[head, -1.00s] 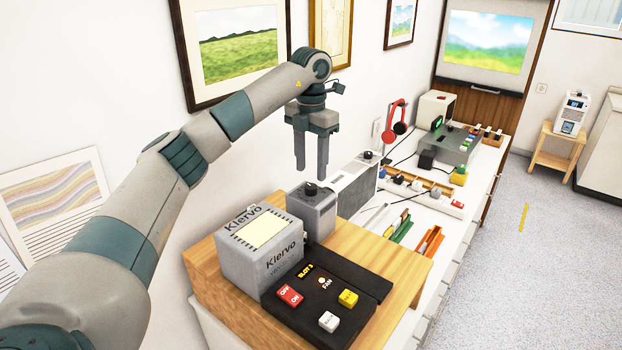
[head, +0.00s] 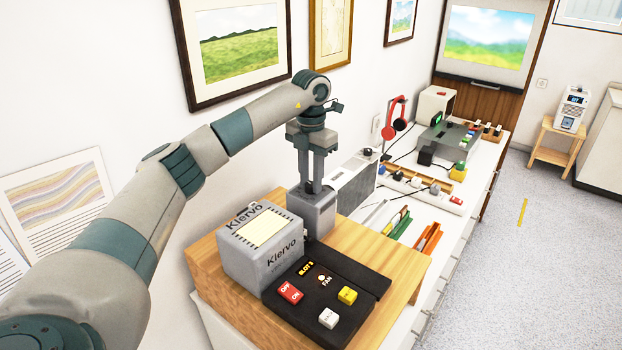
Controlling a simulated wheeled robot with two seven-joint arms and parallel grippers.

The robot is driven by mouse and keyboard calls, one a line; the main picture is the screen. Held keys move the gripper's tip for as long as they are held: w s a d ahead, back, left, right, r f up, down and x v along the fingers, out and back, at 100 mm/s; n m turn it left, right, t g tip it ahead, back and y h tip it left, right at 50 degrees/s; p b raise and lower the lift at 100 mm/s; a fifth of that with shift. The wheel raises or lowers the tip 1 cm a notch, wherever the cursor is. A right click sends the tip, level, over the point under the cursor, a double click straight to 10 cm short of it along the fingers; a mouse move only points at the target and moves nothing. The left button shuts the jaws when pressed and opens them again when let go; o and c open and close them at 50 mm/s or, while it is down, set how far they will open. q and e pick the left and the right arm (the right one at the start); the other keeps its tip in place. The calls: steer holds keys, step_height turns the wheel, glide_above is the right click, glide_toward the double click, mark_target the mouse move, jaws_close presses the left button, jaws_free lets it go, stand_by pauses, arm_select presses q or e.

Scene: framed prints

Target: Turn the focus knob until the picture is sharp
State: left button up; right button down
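My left gripper (head: 311,190) points straight down over the small grey box (head: 322,218) behind the Klervo box. Its fingertips are at the dark knob on top of that box and hide most of it. I cannot tell whether the fingers are pressed on the knob or just around it. The picture (head: 488,42) on the pull-down screen at the back shows a blurred landscape of green ground and blue sky. My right gripper is not in view.
The grey Klervo box (head: 262,252) and a black panel (head: 340,283) with red, yellow and white buttons stand on the wooden stand (head: 390,262). A grey speaker-like box (head: 352,185), pens, a knob strip and red headphones (head: 397,118) lie beyond along the white counter.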

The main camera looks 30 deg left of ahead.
arm_select(q)
steer(key=m+b, duration=0.1)
steer(key=m, duration=0.1)
steer(key=shift+f+m, duration=0.1)
steer(key=shift+m, duration=0.2)
steer(key=shift+m+b, duration=0.55)
steer(key=shift+m, duration=0.75)
steer(key=o, duration=1.1)
steer(key=shift+r, duration=0.2)
